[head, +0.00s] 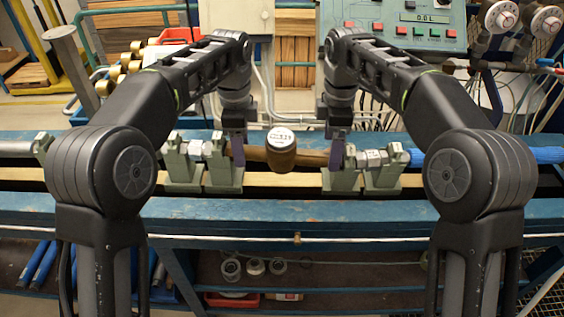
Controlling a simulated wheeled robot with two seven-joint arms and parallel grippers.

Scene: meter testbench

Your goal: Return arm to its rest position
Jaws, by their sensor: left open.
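My left arm comes in from the left, and its gripper (237,148) points down just left of the water meter, by the clamp fittings. It is open, with nothing seen between its fingers. My right gripper (338,150) points down on the other side, right of the meter, over the pipe line. Its fingers show edge-on, so its opening cannot be told. The brown meter (282,159) with a white dial face sits in the pipe line between the two grippers, and both look apart from it.
Grey-green clamp blocks (183,172) stand left of the meter and more (383,179) stand right. A blue bench rail (300,211) runs across the front. A control panel (408,22) with coloured buttons and dial gauges (500,17) are behind at right. Brass cylinders (118,75) are at back left.

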